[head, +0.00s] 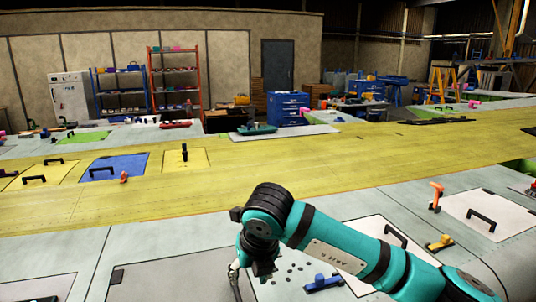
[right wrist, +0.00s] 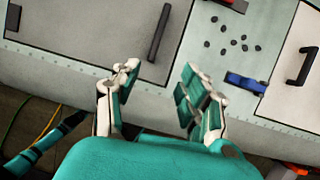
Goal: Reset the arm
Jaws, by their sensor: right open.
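My right arm (head: 345,262) comes in from the lower right of the head view, teal with black bands. It bends down at a joint left of the frame's middle, over the near grey wing panel. In the right wrist view my right gripper (right wrist: 158,80) has its two teal and white fingers spread apart, with nothing between them. It is above the panel's near edge. In the head view its fingers are mostly hidden behind the wrist. My left gripper is in neither view.
Small dark pieces (right wrist: 233,43) and a blue tool (right wrist: 246,83) lie on the panel by the gripper. An orange tool (head: 436,195), a yellow tool (head: 440,243) and a white hatch cover (head: 490,216) with a black handle are to the right. The yellow wing strip (head: 330,165) behind is largely clear.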

